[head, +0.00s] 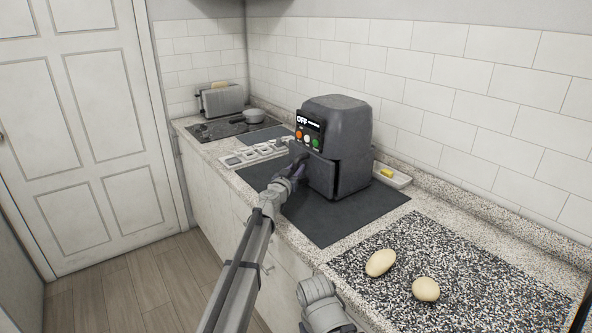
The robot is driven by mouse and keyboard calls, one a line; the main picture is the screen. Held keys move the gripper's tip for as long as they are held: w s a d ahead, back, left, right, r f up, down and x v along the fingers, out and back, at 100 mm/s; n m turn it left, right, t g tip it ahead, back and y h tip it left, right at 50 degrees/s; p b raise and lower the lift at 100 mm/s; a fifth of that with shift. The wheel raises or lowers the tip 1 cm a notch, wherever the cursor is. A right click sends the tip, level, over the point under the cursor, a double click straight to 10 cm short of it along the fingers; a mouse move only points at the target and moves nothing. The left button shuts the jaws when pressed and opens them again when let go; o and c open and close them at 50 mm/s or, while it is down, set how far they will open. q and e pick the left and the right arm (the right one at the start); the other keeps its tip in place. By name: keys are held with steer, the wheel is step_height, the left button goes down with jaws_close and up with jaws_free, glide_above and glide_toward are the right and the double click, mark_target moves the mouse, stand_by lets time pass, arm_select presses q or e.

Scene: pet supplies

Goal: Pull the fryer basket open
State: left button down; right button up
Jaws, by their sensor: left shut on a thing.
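A dark grey air fryer (345,125) stands on a dark mat (335,221) on the counter. Its control panel (309,132) reads OFF above orange, white and green buttons. The fryer basket (322,177) forms the lower front of the fryer, with a seam along its top edge. I cannot tell whether there is a gap behind its front. My left gripper (298,164) reaches the front of the basket and is shut on its handle, which is mostly hidden by the gripper. My right gripper is not in view.
Two potatoes (380,263) lie on a speckled board (470,270) at the right. A small white tray (402,180) with a yellow item is behind the fryer's right side.

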arm_select(q)
steer(key=shift+a, duration=0.1)
stand_by(0.4)
steer(key=s+a, duration=0.8)
steer(key=a, duration=0.3)
steer(key=c, duration=0.6)
jaws_free()
steer(key=v, duration=0.7)
steer(key=shift+s+a, duration=0.1)
steer(key=shift+s, duration=0.3)
